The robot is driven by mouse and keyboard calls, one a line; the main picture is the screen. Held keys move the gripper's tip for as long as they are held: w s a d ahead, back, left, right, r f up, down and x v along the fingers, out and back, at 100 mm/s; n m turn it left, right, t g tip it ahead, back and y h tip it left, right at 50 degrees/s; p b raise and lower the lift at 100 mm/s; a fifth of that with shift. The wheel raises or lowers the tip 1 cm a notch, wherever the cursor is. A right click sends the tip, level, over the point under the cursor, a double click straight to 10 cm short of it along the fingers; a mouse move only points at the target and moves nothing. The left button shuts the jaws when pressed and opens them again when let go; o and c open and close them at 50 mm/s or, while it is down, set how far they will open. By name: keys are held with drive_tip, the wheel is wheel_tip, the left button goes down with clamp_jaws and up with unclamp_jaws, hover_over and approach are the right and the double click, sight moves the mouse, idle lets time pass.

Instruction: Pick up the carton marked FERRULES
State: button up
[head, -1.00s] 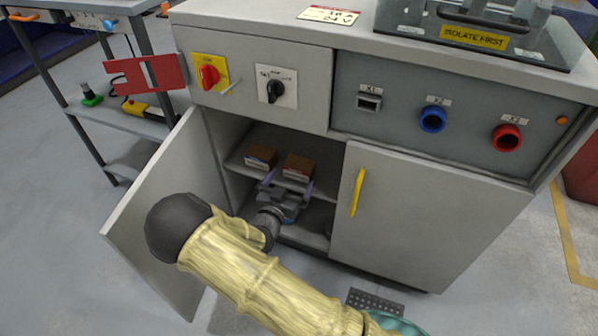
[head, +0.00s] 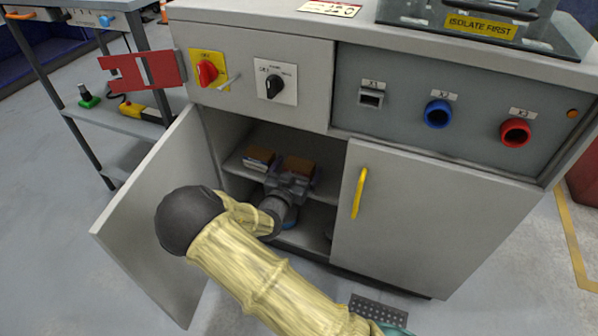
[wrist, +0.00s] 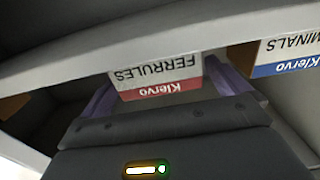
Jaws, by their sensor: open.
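My gripper (head: 293,177) is inside the cabinet, right in front of this carton. In the wrist view the purple fingers of my gripper (wrist: 166,92) are open, one on each side of the carton's front. I cannot tell whether either finger touches it. The gripper body hides the carton's lower front in the head view.
A second carton (head: 259,155), with a blue-banded label ending in "MINALS" (wrist: 290,52), stands just left of it in the head view. The shelf (head: 234,163) is close around my gripper. The open door (head: 155,215) is left of my arm; the shut door (head: 425,215) is right.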

sight(297, 168)
drive_tip(key=c, duration=1.1)
drive_tip(key=shift+r, duration=0.15)
wheel_tip(297, 168, up, 10)
drive_tip(key=p, duration=0.5)
drive_tip(key=shift+p, duration=0.4)
